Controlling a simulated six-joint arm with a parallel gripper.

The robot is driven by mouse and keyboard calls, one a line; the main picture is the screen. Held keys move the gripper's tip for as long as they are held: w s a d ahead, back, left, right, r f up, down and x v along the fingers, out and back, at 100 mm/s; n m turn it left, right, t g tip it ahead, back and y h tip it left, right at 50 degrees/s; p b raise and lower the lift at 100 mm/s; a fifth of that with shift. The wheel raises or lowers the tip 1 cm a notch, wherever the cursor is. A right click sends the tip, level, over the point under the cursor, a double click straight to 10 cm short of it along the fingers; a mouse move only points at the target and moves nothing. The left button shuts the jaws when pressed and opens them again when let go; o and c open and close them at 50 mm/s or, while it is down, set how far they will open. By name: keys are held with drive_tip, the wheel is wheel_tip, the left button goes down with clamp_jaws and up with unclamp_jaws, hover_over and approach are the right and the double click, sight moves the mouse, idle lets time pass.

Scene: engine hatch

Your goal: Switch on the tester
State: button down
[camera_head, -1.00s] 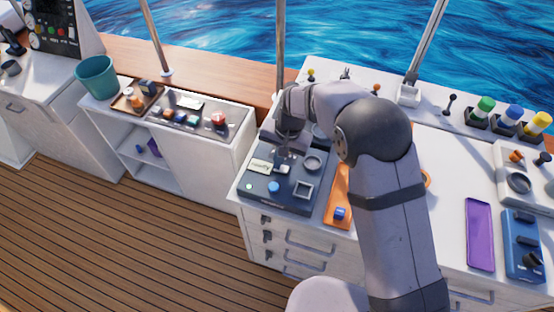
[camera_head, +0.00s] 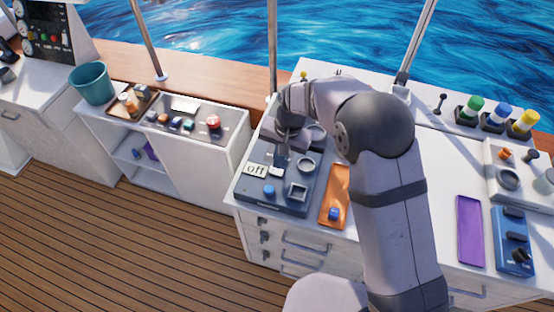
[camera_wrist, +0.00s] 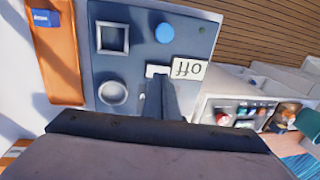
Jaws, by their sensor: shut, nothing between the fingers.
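The tester is a dark blue-grey panel (camera_head: 249,201) on the near left of the white counter; it also fills the middle of the wrist view (camera_wrist: 130,20). Its small display (camera_head: 255,170) reads "off", upside down in the wrist view (camera_wrist: 189,69). Beside the display is a white switch (camera_wrist: 157,70), partly hidden by my fingers. The panel also has a blue button (camera_head: 268,190), a round ring (camera_head: 305,165) and a square frame (camera_head: 297,193). My gripper (camera_head: 281,160) is shut and empty, pointing down, its tips at or just above the switch; contact is unclear.
An orange tray (camera_head: 335,212) with a blue block (camera_head: 333,214) lies right of the tester. A purple tray (camera_head: 470,230) and a blue switch box (camera_head: 513,262) are farther right. A lower cabinet (camera_head: 212,145) with small parts stands left, with a teal bucket (camera_head: 92,84).

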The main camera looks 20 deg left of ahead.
sight(271, 169)
wheel_tip(271, 169, up, 11)
drive_tip(key=d+b, duration=0.1)
drive_tip(key=b, duration=0.2)
drive_tip(key=shift+d+b, duration=0.35)
drive_tip(key=shift+b, duration=0.05)
drive_tip(key=shift+a+f+b, duration=0.1)
drive_tip(key=shift+f+b, duration=0.05)
drive_tip(key=shift+b, duration=0.15)
drive_tip(key=a+b, duration=0.1)
drive_tip(key=b, duration=0.3)
drive_tip(key=shift+w, duration=0.15)
drive_tip(key=shift+a+r, duration=0.1)
drive_tip(key=shift+r, duration=0.15)
drive_tip(key=f+p, duration=0.1)
drive_tip(key=f, duration=0.3)
drive_tip(key=a+f+p, duration=0.1)
drive_tip(key=f, duration=0.4)
drive_tip(key=a+f+p, duration=0.1)
drive_tip(key=f+p, duration=0.1)
drive_tip(key=f, duration=0.2)
drive_tip(key=shift+f, duration=0.25)
drive_tip(key=shift+a+f, duration=0.1)
drive_tip(key=shift+f, duration=0.1)
